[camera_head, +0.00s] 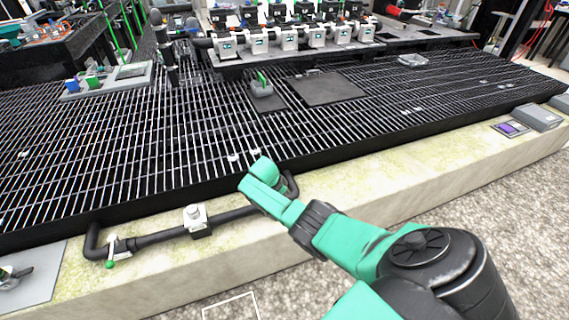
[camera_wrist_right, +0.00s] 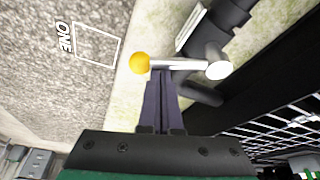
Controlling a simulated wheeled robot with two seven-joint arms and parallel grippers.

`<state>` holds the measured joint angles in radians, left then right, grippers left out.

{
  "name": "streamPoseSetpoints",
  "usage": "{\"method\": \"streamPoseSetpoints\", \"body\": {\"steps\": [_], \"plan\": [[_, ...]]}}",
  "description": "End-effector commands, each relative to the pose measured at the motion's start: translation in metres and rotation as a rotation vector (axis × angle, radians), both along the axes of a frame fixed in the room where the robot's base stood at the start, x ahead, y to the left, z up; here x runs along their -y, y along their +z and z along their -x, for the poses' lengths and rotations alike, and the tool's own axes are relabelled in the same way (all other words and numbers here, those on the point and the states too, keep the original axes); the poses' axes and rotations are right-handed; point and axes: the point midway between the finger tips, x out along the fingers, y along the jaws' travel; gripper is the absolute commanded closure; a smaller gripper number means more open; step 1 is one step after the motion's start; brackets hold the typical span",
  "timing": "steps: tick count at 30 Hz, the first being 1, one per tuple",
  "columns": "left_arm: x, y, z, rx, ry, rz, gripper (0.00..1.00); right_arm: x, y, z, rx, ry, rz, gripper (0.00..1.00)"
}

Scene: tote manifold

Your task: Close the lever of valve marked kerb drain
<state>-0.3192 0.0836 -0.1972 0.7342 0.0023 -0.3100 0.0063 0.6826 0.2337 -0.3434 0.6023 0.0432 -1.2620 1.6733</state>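In the right wrist view a white valve lever (camera_wrist_right: 178,65) with a yellow ball knob (camera_wrist_right: 140,63) runs across the picture to a white hub (camera_wrist_right: 218,69) on a dark pipe. My right gripper (camera_wrist_right: 162,78) has its fingers together, with the tips at the lever's side between knob and hub. I cannot tell whether they touch it. In the head view my right gripper (camera_head: 258,172) is over the right end of the kerb pipe (camera_head: 160,239), and its arm hides that valve. No readable marking shows which valve is the kerb drain. My left gripper is out of view.
Another valve with a green-knobbed lever (camera_head: 112,254) is at the pipe's left end, and a white fitting (camera_head: 196,218) is mid-pipe. A black grating (camera_head: 130,140) lies behind the pale kerb (camera_head: 420,175). Gravel floor marked ONE (camera_wrist_right: 66,38) is in front.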

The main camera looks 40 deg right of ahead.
Motion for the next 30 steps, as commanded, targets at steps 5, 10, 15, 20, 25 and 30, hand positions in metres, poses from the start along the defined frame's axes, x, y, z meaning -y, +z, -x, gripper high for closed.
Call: {"method": "streamPoseSetpoints", "body": {"steps": [5,10,15,20,25,30], "plan": [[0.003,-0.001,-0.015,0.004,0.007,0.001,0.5,-0.011,-0.002,0.0,0.0,-0.146,-0.001,1.0],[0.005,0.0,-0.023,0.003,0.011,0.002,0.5,-0.018,-0.001,0.001,0.0,-0.249,-0.001,1.0],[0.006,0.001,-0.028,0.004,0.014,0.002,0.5,-0.023,-0.001,0.001,0.001,-0.244,-0.001,1.0],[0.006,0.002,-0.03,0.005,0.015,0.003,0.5,-0.025,0.0,0.0,0.001,-0.243,-0.001,1.0],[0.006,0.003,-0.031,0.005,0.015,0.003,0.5,-0.026,0.0,0.0,0.001,-0.242,-0.001,1.0],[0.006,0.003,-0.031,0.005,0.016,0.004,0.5,-0.026,0.0,0.0,0.001,-0.242,0.0,1.0]]}}
